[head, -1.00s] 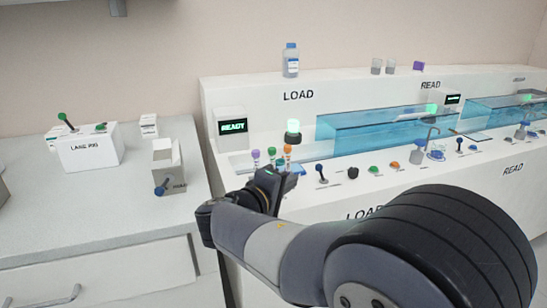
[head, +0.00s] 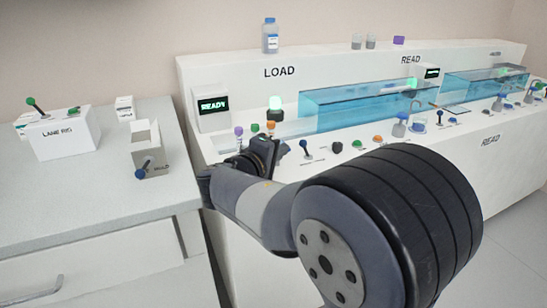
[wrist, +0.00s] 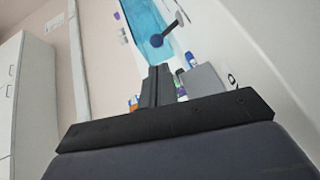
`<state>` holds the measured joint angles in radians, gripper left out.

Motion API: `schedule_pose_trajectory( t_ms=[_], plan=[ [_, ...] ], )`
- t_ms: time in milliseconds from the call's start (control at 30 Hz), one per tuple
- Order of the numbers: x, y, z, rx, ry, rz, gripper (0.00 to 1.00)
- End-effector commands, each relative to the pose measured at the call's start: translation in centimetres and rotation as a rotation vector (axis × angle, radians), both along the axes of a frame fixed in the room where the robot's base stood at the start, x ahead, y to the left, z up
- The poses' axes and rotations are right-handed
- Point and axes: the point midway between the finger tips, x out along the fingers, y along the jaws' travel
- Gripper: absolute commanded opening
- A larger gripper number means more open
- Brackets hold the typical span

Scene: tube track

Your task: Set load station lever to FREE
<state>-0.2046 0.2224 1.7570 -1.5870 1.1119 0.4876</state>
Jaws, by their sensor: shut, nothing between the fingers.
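The load station lever (head: 304,146) has a blue knob and stands on the white ledge of the LOAD station. In the wrist view the black fingers (wrist: 160,70) are together and hold nothing. The lever's marking is too small to read, so its setting cannot be told. My arm hides part of the ledge in front.
A blue water channel (head: 350,108) runs along the station.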

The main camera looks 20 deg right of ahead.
Motion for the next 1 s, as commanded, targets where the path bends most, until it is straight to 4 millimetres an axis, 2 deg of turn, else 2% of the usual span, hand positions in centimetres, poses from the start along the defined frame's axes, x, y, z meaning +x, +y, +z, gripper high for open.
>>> schedule_pose_trajectory(
  t_ms=[100,333,1000],
  plan=[
    [1.2,-1.8,-0.5,0.0,-0.001,-0.004,0.0],
    [2.7,-3.7,-0.8,-0.001,0.0,-0.002,0.0],
    [3.0,-4.3,-0.3,0.037,0.001,0.0,0.0]
  ],
)
